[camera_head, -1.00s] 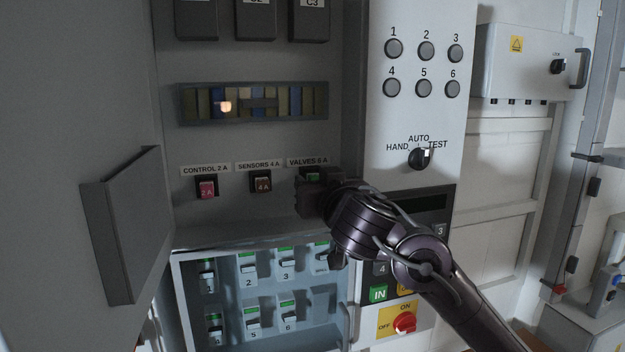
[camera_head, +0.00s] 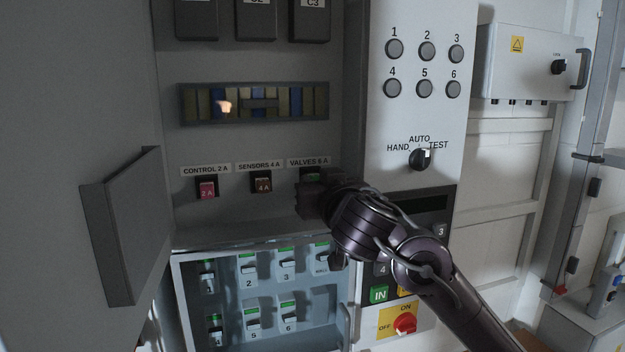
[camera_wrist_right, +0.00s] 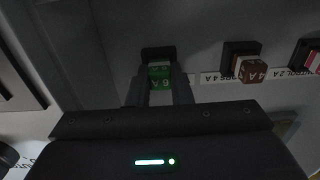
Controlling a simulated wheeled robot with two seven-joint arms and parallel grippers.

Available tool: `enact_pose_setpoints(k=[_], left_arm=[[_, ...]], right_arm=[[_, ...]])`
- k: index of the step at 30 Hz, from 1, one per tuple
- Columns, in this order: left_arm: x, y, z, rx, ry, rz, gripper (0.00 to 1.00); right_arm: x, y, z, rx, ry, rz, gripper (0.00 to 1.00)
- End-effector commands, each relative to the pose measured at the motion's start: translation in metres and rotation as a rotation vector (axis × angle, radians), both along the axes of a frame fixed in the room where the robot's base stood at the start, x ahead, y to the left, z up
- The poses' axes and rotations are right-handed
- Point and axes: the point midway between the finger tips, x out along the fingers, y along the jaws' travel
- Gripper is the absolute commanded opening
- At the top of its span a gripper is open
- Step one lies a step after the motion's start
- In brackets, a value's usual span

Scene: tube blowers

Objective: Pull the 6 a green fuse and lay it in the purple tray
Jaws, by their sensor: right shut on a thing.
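The green 6 A fuse (camera_wrist_right: 159,76) sits at its black holder under the VALVES 6 A label (camera_head: 309,162). In the right wrist view it is between the fingertips of my right gripper (camera_wrist_right: 163,88), which is shut on it. In the head view my right gripper (camera_head: 314,190) covers most of the fuse, and only a sliver of green (camera_head: 312,177) shows. I cannot tell whether the fuse is fully seated. The purple tray and my left gripper are not in view.
A red 2 A fuse (camera_head: 207,189) and a brown 4 A fuse (camera_head: 263,185) sit in holders to the left. Below is a recessed panel of numbered switches (camera_head: 250,283). An open grey door (camera_head: 125,225) stands at the left, and a rotary selector (camera_head: 420,159) at the right.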

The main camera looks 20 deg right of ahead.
Motion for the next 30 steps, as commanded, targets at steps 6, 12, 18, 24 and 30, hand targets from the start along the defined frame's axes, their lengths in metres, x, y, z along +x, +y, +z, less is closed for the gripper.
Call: enact_pose_setpoints(k=[6, 12, 18, 24, 30], left_arm=[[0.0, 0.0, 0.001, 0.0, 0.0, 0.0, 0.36], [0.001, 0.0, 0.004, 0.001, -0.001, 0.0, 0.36], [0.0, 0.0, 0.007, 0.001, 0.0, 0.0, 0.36], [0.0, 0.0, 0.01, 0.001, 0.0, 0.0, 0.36], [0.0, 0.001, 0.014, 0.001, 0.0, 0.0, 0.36]], right_arm=[[-0.003, 0.0, -0.001, -0.002, 0.002, 0.0, 0.0], [-0.01, 0.0, -0.001, -0.001, 0.003, 0.001, 0.0], [-0.02, 0.0, -0.001, -0.001, 0.003, 0.001, 0.0], [-0.03, -0.001, 0.0, -0.001, 0.002, 0.0, 0.0], [-0.04, -0.001, 0.0, 0.0, 0.002, 0.001, 0.0]])
